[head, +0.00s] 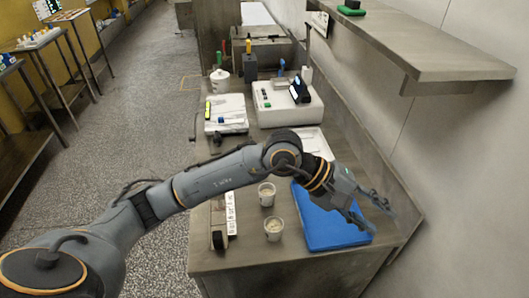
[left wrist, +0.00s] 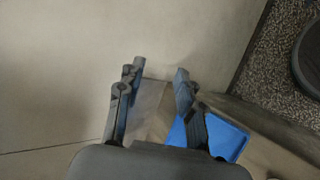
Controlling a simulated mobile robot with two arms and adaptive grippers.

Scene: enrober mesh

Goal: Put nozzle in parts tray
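A blue tray (head: 318,232) lies flat at the near right of the bench; I take it for the parts tray. Part of it is hidden behind my left gripper (head: 381,219). That gripper hangs over the tray's right side, towards the wall. In the left wrist view, the left gripper (left wrist: 158,78) has its fingers spread with nothing visible between them, and the blue tray (left wrist: 232,139) shows beyond the right finger. I cannot make out a nozzle in either view. My right gripper is not in view.
Two pale cups (head: 274,230) stand left of the tray, near a white labelled strip (head: 230,213). A white machine (head: 288,104) and a white tray of tools (head: 225,115) are farther back. A wall shelf (head: 420,55) overhangs the right side.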

